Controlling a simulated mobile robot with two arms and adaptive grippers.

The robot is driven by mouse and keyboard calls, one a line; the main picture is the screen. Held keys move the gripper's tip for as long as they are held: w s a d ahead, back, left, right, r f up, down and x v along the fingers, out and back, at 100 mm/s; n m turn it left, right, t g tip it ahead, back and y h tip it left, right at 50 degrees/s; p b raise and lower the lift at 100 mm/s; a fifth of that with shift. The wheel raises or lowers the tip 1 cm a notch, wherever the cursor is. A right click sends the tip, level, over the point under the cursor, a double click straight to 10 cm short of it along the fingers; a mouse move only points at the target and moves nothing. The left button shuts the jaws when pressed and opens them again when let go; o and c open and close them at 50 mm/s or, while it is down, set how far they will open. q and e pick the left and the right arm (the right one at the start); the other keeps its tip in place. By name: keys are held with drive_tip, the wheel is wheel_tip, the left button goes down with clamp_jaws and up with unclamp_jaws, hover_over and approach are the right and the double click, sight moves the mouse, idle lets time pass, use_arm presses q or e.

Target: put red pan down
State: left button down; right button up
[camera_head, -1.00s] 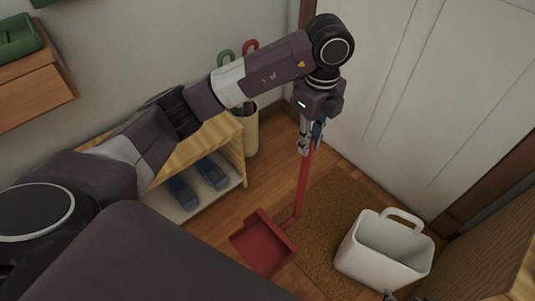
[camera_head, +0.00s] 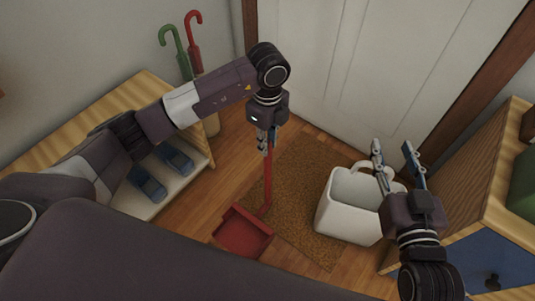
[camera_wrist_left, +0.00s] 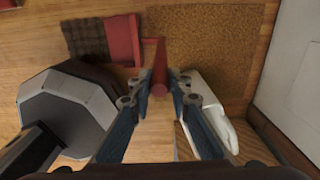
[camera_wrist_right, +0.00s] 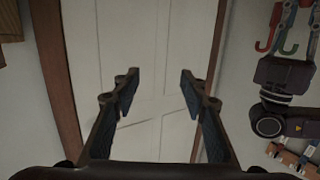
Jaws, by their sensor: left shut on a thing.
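The red pan (camera_head: 243,232) is a long-handled dustpan, low near the wooden floor beside the brown mat. Its red handle (camera_head: 268,178) rises upright to my left gripper (camera_head: 265,150), which is shut on the handle's upper part. In the left wrist view the pan (camera_wrist_left: 122,40) shows beyond the fingers, with the handle (camera_wrist_left: 159,72) between the fingertips (camera_wrist_left: 158,90). I cannot tell whether the pan touches the floor. My right gripper (camera_head: 394,150) is open and empty above the white bin; its open fingers (camera_wrist_right: 160,85) face the door in the right wrist view.
A brown mat (camera_head: 300,205) lies before the white door (camera_head: 370,70). A white bin (camera_head: 345,215) with a handle stands on the mat's right side. A wooden shoe bench (camera_head: 130,110) with blue shoes (camera_head: 147,185) is at left, an umbrella holder (camera_head: 211,124) behind it. A wooden cabinet (camera_head: 470,170) stands at right.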

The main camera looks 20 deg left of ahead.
use_arm(q)
wheel_tip(320, 180, down, 5)
drive_tip(key=shift+r+b, duration=0.2)
drive_tip(key=shift+b, duration=0.45)
drive_tip(key=c, duration=1.8)
unclamp_jaws()
use_arm(e)
wheel_tip(320, 180, up, 8)
drive_tip(key=a+t+y, duration=0.1)
drive_tip(key=t, duration=0.2)
drive_tip(key=shift+f+t, duration=0.2)
drive_tip(key=shift+t, duration=0.1)
